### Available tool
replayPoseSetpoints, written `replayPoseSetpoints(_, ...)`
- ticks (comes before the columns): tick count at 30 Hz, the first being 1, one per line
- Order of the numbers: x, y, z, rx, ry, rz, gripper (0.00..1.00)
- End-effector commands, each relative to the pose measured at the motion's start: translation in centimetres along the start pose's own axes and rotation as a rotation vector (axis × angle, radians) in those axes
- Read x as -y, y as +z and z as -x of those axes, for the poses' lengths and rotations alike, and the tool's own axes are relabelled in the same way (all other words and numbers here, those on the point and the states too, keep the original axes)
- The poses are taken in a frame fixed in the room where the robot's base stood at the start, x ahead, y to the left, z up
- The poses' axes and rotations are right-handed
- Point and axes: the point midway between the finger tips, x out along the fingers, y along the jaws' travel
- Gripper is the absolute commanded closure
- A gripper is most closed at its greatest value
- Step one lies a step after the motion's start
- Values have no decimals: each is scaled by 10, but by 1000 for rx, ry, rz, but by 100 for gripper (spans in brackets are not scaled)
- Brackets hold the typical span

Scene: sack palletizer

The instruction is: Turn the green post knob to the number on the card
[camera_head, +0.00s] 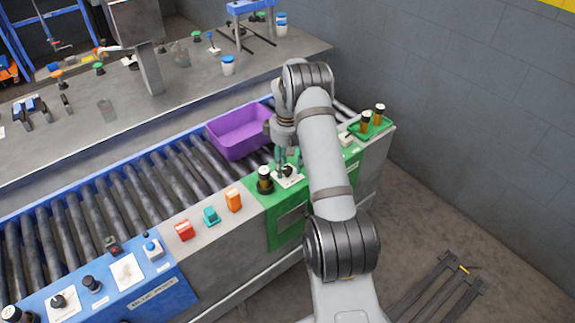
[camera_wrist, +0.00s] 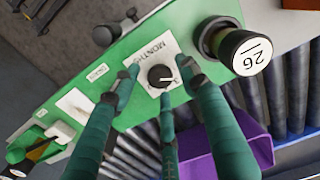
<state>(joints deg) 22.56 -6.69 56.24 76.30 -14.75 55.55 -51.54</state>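The black knob (camera_wrist: 160,76) sits on a white plate (camera_wrist: 148,52) marked "MONTH" on the green post (camera_wrist: 130,45). Its light pointer mark faces right in the wrist view; the dial figures are too small or covered to read. My gripper (camera_wrist: 158,92) has green fingers spread around the knob's near side, with gaps between them and the knob. It is open and empty. In the head view my gripper (camera_head: 286,160) is just above the knob plate (camera_head: 288,177). A white card-like patch (camera_wrist: 75,104) lies on the green post; I cannot read a number on it.
A dark cylinder with "26" on its white top (camera_wrist: 250,52) stands close beside the knob. A purple bin (camera_head: 236,134) is on the roller conveyor behind. A green tray (camera_head: 386,130) with two bottles is at the right. The blue post (camera_head: 150,290) is at left.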

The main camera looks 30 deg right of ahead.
Motion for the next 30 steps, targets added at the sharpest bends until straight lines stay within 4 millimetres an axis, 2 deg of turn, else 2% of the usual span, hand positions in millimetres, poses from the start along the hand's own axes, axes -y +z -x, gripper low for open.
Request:
replayPoseSetpoints(11,-1,-1,7,-3,2,-1,54)
replayPoseSetpoints(14,-1,-2,21,-5,3,-1,54)
replayPoseSetpoints(24,-1,-1,91,-5,4,-1,54)
replayPoseSetpoints(30,-1,0,115,-2,2,0,54)
